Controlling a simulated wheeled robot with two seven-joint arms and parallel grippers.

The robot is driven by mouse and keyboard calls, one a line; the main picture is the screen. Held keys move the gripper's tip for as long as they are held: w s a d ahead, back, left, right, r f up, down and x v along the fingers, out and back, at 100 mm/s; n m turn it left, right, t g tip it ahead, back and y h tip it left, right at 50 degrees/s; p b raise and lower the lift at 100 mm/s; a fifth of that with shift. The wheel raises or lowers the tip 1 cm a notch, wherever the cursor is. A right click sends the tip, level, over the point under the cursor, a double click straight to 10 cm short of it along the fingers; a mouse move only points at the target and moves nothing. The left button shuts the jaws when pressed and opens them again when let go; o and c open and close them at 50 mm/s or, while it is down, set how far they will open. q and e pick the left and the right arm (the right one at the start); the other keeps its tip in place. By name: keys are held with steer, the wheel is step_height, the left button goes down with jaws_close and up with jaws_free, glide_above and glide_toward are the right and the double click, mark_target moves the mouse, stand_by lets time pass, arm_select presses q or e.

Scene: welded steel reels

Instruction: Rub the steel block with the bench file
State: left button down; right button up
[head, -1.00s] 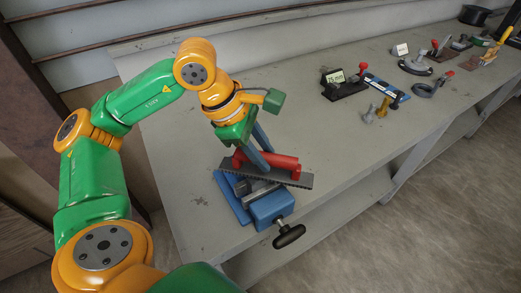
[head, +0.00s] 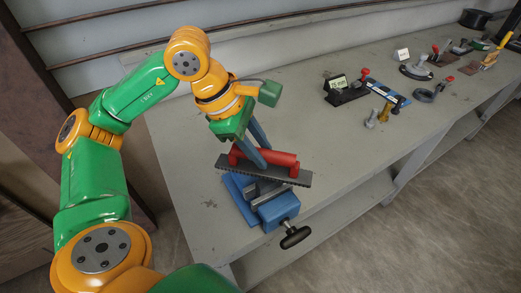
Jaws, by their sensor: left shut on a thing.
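My left gripper (head: 262,152) is shut on the red handle of the bench file (head: 283,175), a long dark bar with a toothed lower edge. The file is held slantwise above the blue vise (head: 278,209), over its jaws. The steel block (head: 264,188) seems to be the grey piece in the vise jaws. The file partly hides it, and its outline is hard to tell from the jaws. The file looks slightly above the block, but I cannot tell whether they touch. My right gripper is not in view.
The vise stands near the front edge of the grey bench (head: 330,140), its black handle (head: 295,237) jutting over the edge. Farther right are a black stand with a label (head: 342,90), a blue level-like bar (head: 385,91) and several other tools. The bench between is clear.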

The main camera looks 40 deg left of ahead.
arm_select(q)
steer(key=r+p, duration=0.2)
steer(key=r, duration=0.1)
steer(key=shift+s, duration=0.2)
steer(key=shift+w+r+p, duration=0.1)
steer(key=shift+r+p, duration=0.2)
steer(key=shift+r, duration=0.15)
